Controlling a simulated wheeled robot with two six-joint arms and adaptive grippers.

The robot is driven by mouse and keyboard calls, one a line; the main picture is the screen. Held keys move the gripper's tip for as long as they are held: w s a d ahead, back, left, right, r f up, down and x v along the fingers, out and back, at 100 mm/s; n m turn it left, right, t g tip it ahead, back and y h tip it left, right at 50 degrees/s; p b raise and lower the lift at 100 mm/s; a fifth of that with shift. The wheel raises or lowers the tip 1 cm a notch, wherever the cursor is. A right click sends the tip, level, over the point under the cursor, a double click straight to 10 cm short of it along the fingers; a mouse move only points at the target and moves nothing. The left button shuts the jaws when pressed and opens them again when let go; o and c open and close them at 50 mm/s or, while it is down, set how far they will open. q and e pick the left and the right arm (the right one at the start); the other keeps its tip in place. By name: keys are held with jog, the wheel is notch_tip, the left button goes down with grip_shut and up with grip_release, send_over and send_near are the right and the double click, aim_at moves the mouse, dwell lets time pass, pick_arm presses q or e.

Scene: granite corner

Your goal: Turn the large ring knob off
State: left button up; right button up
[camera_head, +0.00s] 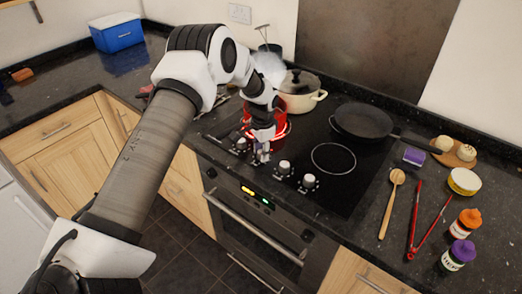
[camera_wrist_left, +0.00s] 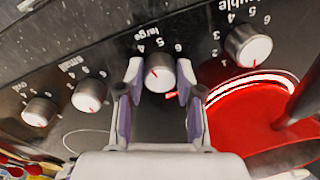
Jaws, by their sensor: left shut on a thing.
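The large ring knob (camera_wrist_left: 159,74) is white-topped with a red mark and sits under the word "large" in the left wrist view. My left gripper (camera_wrist_left: 158,88) is shut on it, one finger on each side; the gripper also shows over the hob's front edge in the head view (camera_head: 262,152), where it hides most of this knob. The double knob (camera_wrist_left: 248,46) stands to its right, and the small knob (camera_wrist_left: 89,95) and another knob (camera_wrist_left: 40,111) to its left. My right gripper is not in view.
A cream lidded pot (camera_head: 300,98) and a black pan (camera_head: 362,122) stand on the hob's far side. A wooden spoon (camera_head: 391,203), red tongs (camera_head: 427,229) and jars lie or stand on the right counter. The oven handle (camera_head: 250,232) runs below the knobs.

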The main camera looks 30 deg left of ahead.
pick_arm(q)
jog(key=n, duration=0.4)
jog(key=shift+s+d+f+n, duration=0.1)
jog(key=shift+s+f+n, duration=0.1)
jog(key=shift+f+n, duration=0.1)
jog(key=n, duration=0.3)
jog(key=shift+n, duration=0.4)
jog(key=n, duration=0.4)
jog(key=shift+w+d+g+p, duration=0.1)
jog(key=shift+g+p, duration=0.2)
jog(key=shift+p, duration=0.05)
jog(key=n, duration=0.5)
jog(key=shift+r, duration=0.1)
jog(key=n, duration=0.3)
jog(key=shift+w+n+h+p, duration=0.1)
jog(key=shift+n+h+p, duration=0.2)
jog(key=shift+p, duration=0.1)
jog(key=n, duration=0.4)
jog(key=shift+w+n+p, duration=0.1)
jog(key=shift+n+p, duration=0.2)
jog(key=shift+p, duration=0.05)
jog(key=n+p, duration=0.1)
jog(key=n, duration=0.3)
jog(key=shift+n+p, duration=0.4)
jog(key=shift+n, duration=1.5)
